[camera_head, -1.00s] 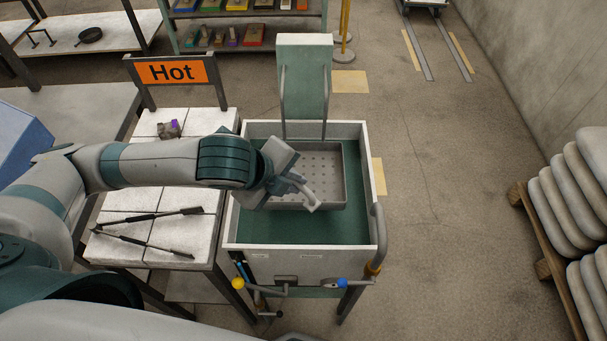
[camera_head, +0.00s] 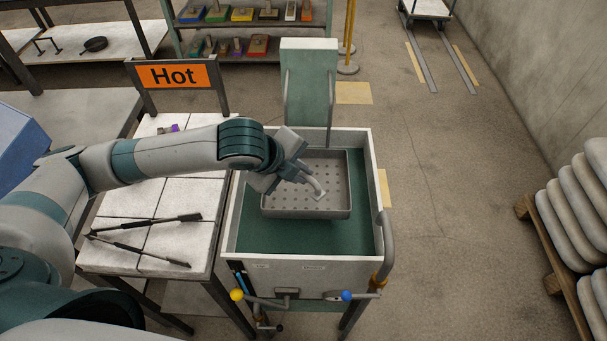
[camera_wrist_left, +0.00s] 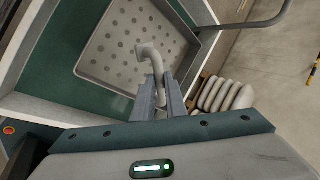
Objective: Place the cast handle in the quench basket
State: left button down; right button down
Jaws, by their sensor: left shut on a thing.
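The quench basket (camera_head: 335,175) is a grey tray with a perforated floor, inside the green-lined tank (camera_head: 290,240). It also shows in the left wrist view (camera_wrist_left: 105,70). My left gripper (camera_head: 303,174) reaches in from the left over the basket. It is shut on the cast handle (camera_head: 318,188), a pale grey curved piece. In the left wrist view the handle (camera_wrist_left: 152,60) sticks out between the fingers (camera_wrist_left: 160,98) toward the basket, its flared end over the perforated floor. I cannot tell whether it touches the floor. My right gripper is not in view.
A white-tiled table with a "Hot" sign (camera_head: 172,75) stands left of the tank, with tongs (camera_head: 150,218) on it. The tank's raised lid (camera_head: 310,85) stands at the back. A pipe (camera_head: 382,235) runs along its right front corner. Sacks on a pallet (camera_head: 565,220) stand far right.

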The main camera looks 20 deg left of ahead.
pick_arm(q)
jog(key=w+f, duration=0.1)
jog(key=w, duration=0.2)
jog(key=w+f, duration=0.1)
jog(key=shift+w+a+f+p, duration=0.25)
jog(key=shift+a+f+p, duration=0.1)
jog(key=shift+a, duration=0.05)
jog(key=shift+f, duration=0.1)
notch_tip(320, 180, down, 3)
jog(key=shift+r+p, duration=0.15)
jog(key=shift+p, duration=0.4)
jog(key=shift+f, duration=0.55)
jog(key=shift+f, duration=0.1)
jog(key=c, duration=1.8)
grip_release()
